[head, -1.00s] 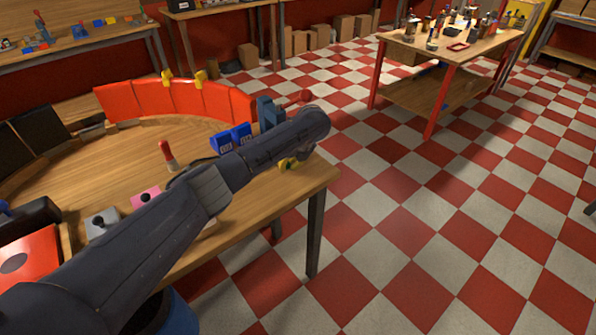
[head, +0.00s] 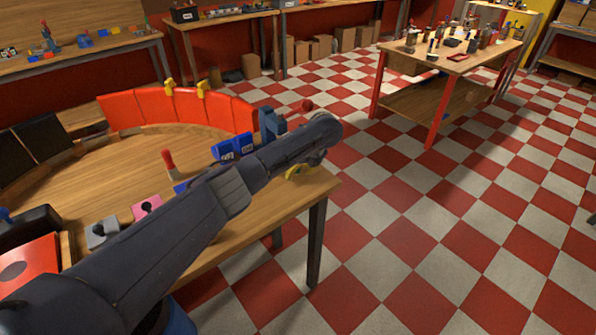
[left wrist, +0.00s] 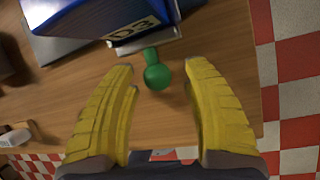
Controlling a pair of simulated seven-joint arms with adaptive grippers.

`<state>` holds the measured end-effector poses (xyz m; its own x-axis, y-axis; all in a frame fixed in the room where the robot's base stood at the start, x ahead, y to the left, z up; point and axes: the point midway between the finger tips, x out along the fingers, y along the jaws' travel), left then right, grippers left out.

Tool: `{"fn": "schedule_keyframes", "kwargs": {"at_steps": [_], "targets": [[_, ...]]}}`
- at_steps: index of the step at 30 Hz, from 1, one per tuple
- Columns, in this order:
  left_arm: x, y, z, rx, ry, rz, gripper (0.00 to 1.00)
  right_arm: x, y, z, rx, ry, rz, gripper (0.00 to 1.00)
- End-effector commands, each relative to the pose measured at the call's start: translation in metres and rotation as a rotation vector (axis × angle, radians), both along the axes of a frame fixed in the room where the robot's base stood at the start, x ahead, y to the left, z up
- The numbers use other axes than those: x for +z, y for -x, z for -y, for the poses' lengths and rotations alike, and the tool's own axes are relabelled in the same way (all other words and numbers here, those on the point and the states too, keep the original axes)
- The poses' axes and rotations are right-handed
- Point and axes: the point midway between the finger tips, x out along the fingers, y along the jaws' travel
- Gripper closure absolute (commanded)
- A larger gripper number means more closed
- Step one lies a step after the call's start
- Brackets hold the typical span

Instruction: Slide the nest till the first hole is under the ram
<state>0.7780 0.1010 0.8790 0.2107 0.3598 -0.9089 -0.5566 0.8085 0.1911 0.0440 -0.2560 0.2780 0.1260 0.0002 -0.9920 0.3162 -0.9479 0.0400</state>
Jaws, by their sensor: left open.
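My left gripper (head: 300,172) is at the right edge of the curved wooden table, its yellow fingers partly hidden under my arm. In the left wrist view the gripper (left wrist: 160,68) is open, its two fingers apart on either side of a green knob (left wrist: 158,77), with no clear contact. The knob is on a short green stem at a pale edge below a blue block labelled D3 (left wrist: 95,15). I cannot make out the nest's holes or the ram's tip. My right gripper is not in view.
Blue labelled blocks (head: 235,147), a red-handled piece (head: 169,162) and a pink block (head: 147,206) are on the table (head: 130,160). A curved red panel wall (head: 180,107) borders its back. Open checkered floor (head: 430,230) lies to the right.

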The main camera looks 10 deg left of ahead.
Motion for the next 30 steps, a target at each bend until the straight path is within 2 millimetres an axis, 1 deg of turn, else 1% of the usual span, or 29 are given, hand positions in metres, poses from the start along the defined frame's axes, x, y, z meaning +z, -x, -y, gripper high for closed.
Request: {"fn": "schedule_keyframes", "kwargs": {"at_steps": [6,10,14,17,18,20,24,30], "targets": [[0.002,-0.001,-0.001,0.0,-0.001,0.003,0.51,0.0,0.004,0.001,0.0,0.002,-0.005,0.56],[0.01,0.001,0.003,0.0,0.001,0.003,0.51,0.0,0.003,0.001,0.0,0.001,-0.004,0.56],[0.025,0.004,0.01,-0.002,0.0,0.005,0.51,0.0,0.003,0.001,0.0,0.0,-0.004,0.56],[0.042,0.009,0.017,-0.003,0.002,0.003,0.51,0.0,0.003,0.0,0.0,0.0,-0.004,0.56],[0.049,0.01,0.02,-0.003,0.003,0.004,0.51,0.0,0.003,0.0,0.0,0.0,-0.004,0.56],[0.046,0.019,0.034,-0.005,0.002,-0.001,0.51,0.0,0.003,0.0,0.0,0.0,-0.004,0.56],[0.046,0.033,0.059,-0.005,0.002,0.0,0.51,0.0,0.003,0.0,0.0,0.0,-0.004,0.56],[0.046,0.051,0.088,-0.003,0.0,0.0,0.51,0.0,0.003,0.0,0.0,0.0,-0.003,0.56]]}}
